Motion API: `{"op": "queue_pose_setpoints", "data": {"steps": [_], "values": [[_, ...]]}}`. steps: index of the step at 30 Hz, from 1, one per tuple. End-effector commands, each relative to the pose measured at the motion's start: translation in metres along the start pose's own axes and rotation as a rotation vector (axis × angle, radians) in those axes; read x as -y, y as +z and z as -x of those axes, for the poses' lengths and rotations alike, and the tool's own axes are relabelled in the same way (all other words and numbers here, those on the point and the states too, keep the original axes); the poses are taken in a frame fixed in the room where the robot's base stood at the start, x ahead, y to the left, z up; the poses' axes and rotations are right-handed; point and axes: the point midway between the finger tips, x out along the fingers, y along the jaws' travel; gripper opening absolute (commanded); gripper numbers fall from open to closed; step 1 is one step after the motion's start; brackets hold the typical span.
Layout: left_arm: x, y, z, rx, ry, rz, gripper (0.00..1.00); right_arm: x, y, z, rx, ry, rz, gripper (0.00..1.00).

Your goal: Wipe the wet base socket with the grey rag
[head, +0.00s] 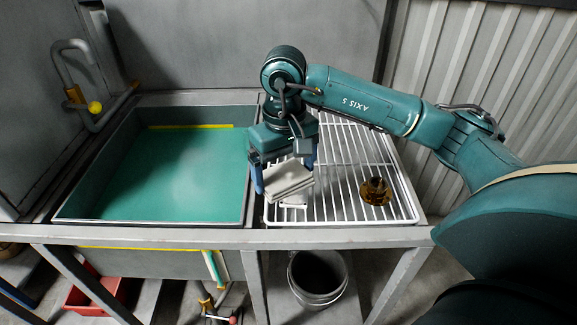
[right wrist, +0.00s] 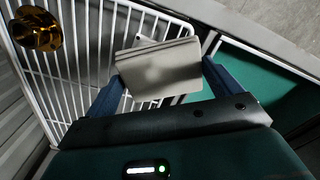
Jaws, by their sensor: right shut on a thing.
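A folded light grey rag (head: 288,180) is between the blue fingers of my right gripper (head: 284,172), above the left part of the white wire rack. The right wrist view shows the rag (right wrist: 158,70) flat across the fingers of the gripper (right wrist: 162,78). A shiny brass-coloured round piece (head: 375,191) sits on the rack to the right, apart from the rag; it also shows in the right wrist view (right wrist: 36,28). It may be the base socket; I cannot tell whether it is wet. My left gripper is not in view.
The white wire rack (head: 340,212) lies right of a sink (head: 249,185) with a green bottom. A tap (head: 68,70) stands at the back left. A grey bucket (head: 318,290) and a red bin (head: 85,302) are below. Much of the rack is clear.

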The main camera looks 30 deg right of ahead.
Motion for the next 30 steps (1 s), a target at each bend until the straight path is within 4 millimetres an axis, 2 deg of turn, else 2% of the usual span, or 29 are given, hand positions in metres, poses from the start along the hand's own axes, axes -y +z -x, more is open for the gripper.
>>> {"op": "queue_pose_setpoints", "data": {"steps": [1,5,11,24,30], "values": [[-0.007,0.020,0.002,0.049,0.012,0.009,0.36,0.000,0.000,0.000,0.000,0.000,0.000,0.72],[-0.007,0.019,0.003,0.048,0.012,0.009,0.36,0.000,0.000,0.001,0.000,0.000,0.000,0.72],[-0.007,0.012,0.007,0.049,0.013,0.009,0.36,0.000,0.000,0.015,-0.001,-0.001,0.000,0.72],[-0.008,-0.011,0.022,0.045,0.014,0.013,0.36,0.000,0.000,0.059,-0.001,-0.001,0.000,0.72],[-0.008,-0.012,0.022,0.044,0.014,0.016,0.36,0.000,0.000,0.061,0.000,0.000,0.000,0.72]]}}
